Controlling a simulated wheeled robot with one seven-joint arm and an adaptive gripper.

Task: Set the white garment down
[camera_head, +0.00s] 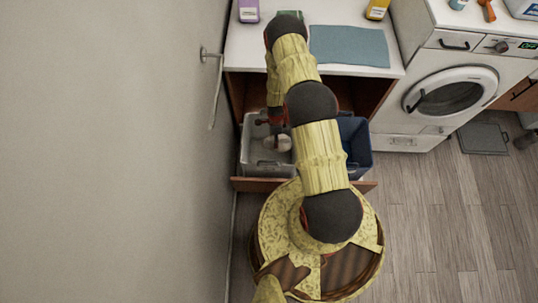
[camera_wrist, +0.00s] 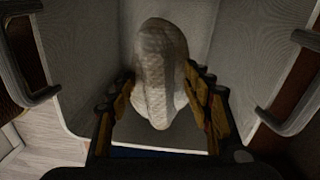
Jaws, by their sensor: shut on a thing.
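The white garment (camera_wrist: 158,75) is a bunched, knitted-looking bundle between the fingers of my gripper (camera_wrist: 163,100) in the wrist view. The fingers are shut on it from both sides. In the head view the garment (camera_head: 278,143) shows as a small pale lump inside the light grey bin (camera_head: 262,168), below my gripper (camera_head: 272,130). The bin's walls also surround it in the wrist view (camera_wrist: 75,80). I cannot tell whether the garment touches the bin's floor. My arm hides part of the bin's right side in the head view.
A blue bin (camera_head: 358,145) stands to the right in the same pulled-out drawer (camera_head: 262,185). The counter above holds a blue-grey cloth (camera_head: 348,46), a purple container (camera_head: 249,11) and a yellow bottle (camera_head: 377,9). A washing machine (camera_head: 450,92) is at the right, a wall at the left.

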